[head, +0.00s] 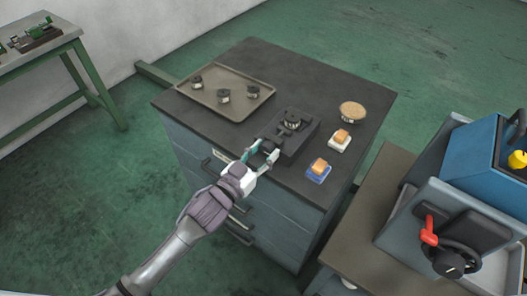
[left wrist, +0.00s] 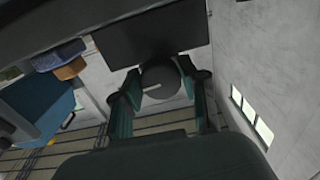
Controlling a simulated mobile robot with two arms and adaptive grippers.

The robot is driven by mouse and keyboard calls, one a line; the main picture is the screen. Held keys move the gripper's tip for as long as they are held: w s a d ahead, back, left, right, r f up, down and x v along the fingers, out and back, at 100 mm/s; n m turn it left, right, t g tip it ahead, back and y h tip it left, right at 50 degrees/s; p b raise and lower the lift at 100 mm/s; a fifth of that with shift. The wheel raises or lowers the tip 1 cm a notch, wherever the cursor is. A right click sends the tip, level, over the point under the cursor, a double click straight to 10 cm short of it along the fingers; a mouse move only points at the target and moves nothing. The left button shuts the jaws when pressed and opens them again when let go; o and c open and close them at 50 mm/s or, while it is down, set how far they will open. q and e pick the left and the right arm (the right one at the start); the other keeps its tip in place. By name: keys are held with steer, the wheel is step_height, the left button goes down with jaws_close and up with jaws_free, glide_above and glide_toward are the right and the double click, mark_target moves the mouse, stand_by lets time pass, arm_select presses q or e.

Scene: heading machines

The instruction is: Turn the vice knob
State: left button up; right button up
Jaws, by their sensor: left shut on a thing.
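The vice (head: 287,132) is a dark block with a round part clamped on top, near the front edge of the dark cabinet top. Its knob (left wrist: 158,88) is a dark round disc with a pale bar mark, seen in the left wrist view. My left gripper (head: 264,153) is at the vice's front left side in the head view. Its two green fingers (left wrist: 158,92) are shut around the knob, one on each side. In the head view the knob is mostly hidden by the fingers. My right gripper is not in view.
A tray (head: 224,112) with several small round parts lies behind left of the vice. A round tan-topped dish (head: 352,111) and two orange-topped blocks (head: 341,136), (head: 319,170) sit to its right. A blue machine (head: 485,160) stands at the right.

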arm_select(q)
steer(key=shift+m, duration=0.3)
steer(key=m, duration=0.4)
steer(key=shift+p, duration=0.35)
steer(key=m, duration=0.6)
steer(key=shift+a, duration=0.1)
steer(key=m, duration=0.5)
steer(key=shift+r+m, duration=0.1)
steer(key=shift+m, duration=2.2)
steer(key=o, duration=1.1)
steer(key=shift+o, duration=0.2)
